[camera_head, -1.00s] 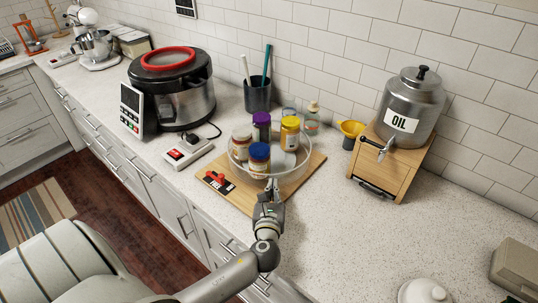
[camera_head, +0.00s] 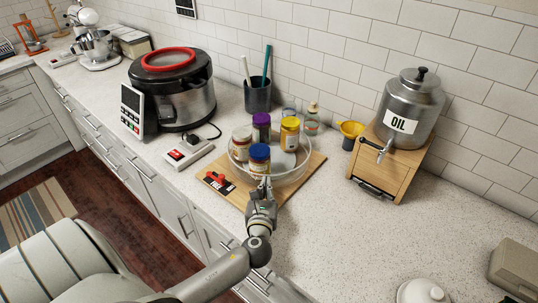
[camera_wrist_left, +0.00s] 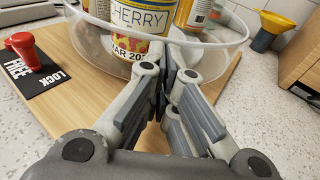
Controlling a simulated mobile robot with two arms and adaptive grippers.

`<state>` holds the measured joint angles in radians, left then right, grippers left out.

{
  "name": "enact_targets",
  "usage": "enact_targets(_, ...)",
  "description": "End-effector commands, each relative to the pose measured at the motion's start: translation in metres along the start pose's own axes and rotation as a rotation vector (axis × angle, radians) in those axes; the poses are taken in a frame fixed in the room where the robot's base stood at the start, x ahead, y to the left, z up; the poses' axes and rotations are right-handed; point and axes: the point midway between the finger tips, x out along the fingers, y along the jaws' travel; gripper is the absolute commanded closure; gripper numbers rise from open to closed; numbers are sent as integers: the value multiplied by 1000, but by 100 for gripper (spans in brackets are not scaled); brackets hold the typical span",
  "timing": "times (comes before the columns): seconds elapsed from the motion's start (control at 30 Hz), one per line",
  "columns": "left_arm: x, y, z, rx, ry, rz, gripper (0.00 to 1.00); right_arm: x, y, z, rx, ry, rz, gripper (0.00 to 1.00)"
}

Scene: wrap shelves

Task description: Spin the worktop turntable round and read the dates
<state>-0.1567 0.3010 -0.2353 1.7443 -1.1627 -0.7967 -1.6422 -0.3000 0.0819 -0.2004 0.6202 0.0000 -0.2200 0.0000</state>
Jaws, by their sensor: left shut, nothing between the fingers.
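The turntable (camera_head: 296,178) is a clear round tray with a raised rim on a wooden board (camera_head: 311,171). It carries several jars: a blue-lidded one (camera_head: 259,152) at the front, a white-lidded one (camera_head: 241,135), a purple-lidded one (camera_head: 262,121) and a yellow-lidded one (camera_head: 290,123). In the left wrist view the front jar's label (camera_wrist_left: 135,18) reads "CHERRY" and "MAR 202", its last digit hidden by my fingers. My left gripper (camera_head: 265,183) is shut and empty at the front rim; I cannot tell whether it touches. My right gripper is out of view.
A red lever (camera_wrist_left: 24,50) stands on a black LOCK/FREE plate (camera_wrist_left: 42,76) at the board's left corner. A switch box (camera_head: 188,154) and cooker (camera_head: 172,92) are left; a funnel (camera_head: 351,129) and oil dispenser (camera_head: 408,108) are right. The front right counter is mostly clear.

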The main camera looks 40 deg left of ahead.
Motion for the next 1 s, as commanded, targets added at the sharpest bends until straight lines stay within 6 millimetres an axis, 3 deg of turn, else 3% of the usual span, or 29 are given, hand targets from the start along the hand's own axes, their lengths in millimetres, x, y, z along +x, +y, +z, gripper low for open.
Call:
enact_targets(0.57, -1, 10, 0, 1, 0, 1, 100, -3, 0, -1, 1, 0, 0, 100)
enact_targets(1.0, 4, 32, 1, 1, 0, 1, 100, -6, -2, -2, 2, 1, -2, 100)
